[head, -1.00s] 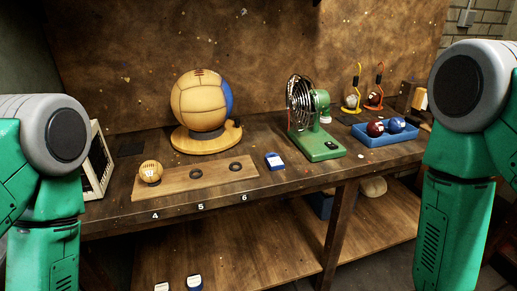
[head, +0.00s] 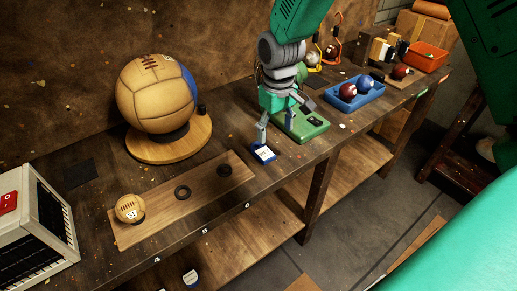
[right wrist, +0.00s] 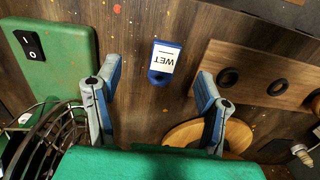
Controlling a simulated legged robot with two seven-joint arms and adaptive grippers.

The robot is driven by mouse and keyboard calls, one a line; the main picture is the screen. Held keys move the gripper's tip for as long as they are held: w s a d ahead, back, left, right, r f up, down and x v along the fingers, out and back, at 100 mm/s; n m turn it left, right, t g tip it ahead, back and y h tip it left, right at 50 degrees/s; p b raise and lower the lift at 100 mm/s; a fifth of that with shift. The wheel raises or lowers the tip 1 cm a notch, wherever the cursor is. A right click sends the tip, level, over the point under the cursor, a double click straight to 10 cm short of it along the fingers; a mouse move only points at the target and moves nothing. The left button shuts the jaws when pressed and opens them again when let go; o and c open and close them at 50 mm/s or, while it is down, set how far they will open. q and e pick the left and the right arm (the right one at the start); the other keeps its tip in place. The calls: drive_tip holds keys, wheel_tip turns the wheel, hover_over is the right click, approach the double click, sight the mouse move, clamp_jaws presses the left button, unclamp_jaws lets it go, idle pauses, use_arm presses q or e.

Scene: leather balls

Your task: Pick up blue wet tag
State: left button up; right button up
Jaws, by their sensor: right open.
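The blue wet tag (head: 263,153) lies on the workbench near its front edge, just right of the wooden strip. In the right wrist view the tag (right wrist: 165,62) shows a white label reading WET, lying beyond and between the spread fingertips. My right gripper (head: 276,119) points down above the bench, beside the green fan base, with the tag just in front of it. In the right wrist view my right gripper (right wrist: 152,84) is open, with nothing between its fingers. My left gripper is not in view.
The green fan (head: 302,124) stands close to my right gripper, partly hidden by it. The wooden strip (head: 210,193) holds a small ball (head: 130,208) and two dark rings. A large ball (head: 157,93) sits on a round stand at left. A blue tray (head: 354,95) holds two balls.

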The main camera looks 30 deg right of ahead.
hover_over(268, 158)
drive_tip(key=f, duration=0.4)
drive_tip(key=shift+w+d, duration=0.1)
drive_tip(key=shift+d, duration=0.3)
drive_tip(key=shift+a+f, duration=0.35)
drive_tip(key=shift+f, duration=0.1)
drive_tip(key=f, duration=0.4)
drive_tip(key=shift+d+f, duration=0.25)
drive_tip(key=shift+f, duration=0.05)
drive_tip(key=shift+d+f, duration=0.1)
drive_tip(key=shift+d, duration=0.1)
drive_tip(key=shift+s+a, duration=0.2)
drive_tip(key=shift+a, duration=0.15)
drive_tip(key=c, duration=1)
drive_tip(key=shift+a, duration=0.15)
